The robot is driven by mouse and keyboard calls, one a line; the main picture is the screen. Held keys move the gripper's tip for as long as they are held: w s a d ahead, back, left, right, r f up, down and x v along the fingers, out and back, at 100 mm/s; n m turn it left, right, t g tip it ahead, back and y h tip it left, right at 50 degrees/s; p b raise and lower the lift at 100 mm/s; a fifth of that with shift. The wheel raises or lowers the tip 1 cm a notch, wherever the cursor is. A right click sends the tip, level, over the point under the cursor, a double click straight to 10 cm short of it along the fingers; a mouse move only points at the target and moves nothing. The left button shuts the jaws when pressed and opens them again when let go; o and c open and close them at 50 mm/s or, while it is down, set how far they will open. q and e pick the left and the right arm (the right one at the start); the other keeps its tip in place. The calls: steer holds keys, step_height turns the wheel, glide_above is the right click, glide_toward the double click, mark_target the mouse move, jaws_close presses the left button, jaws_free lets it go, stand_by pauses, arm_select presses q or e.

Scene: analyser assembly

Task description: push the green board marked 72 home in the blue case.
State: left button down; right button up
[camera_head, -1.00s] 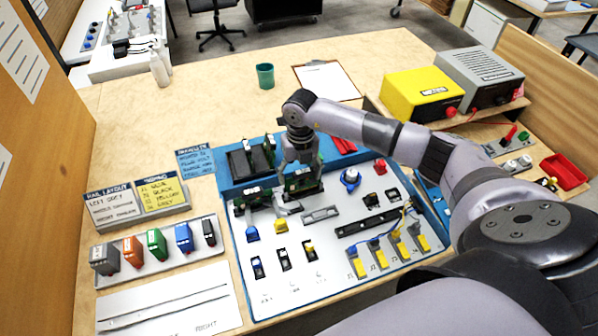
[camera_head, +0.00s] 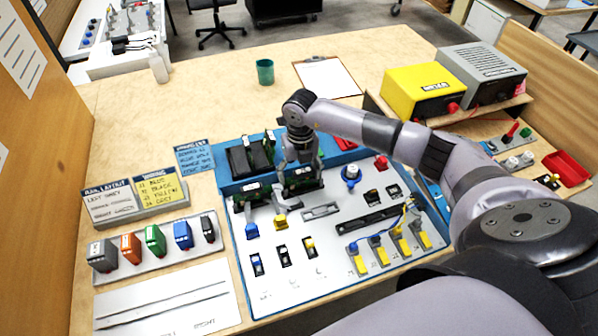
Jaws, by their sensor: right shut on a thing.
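The blue case (camera_head: 235,292) lies open on the wooden table with a pale panel of parts inside. My right gripper (camera_head: 294,172) points down at the back middle of the case and is shut on a green board (camera_head: 310,178). The gripper hides part of this board, and I cannot read a number on it. Other green boards (camera_head: 252,198) stand upright just left of it. Whether the held board is fully seated, I cannot tell. My left gripper is not in view.
A rail of coloured blocks (camera_head: 150,262) and label cards (camera_head: 135,203) stand left of the case. A green cup (camera_head: 265,72) and a clipboard (camera_head: 327,78) lie behind. Yellow (camera_head: 418,92) and grey boxes (camera_head: 480,75) stand right.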

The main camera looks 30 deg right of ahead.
steer(key=shift+f+b, duration=0.4)
steer(key=shift+f, duration=0.05)
steer(key=o, duration=1.5)
steer(key=shift+o, duration=0.8)
steer(key=shift+r, duration=0.15)
steer(key=shift+r+p, duration=2.55)
steer(key=shift+r, duration=0.9)
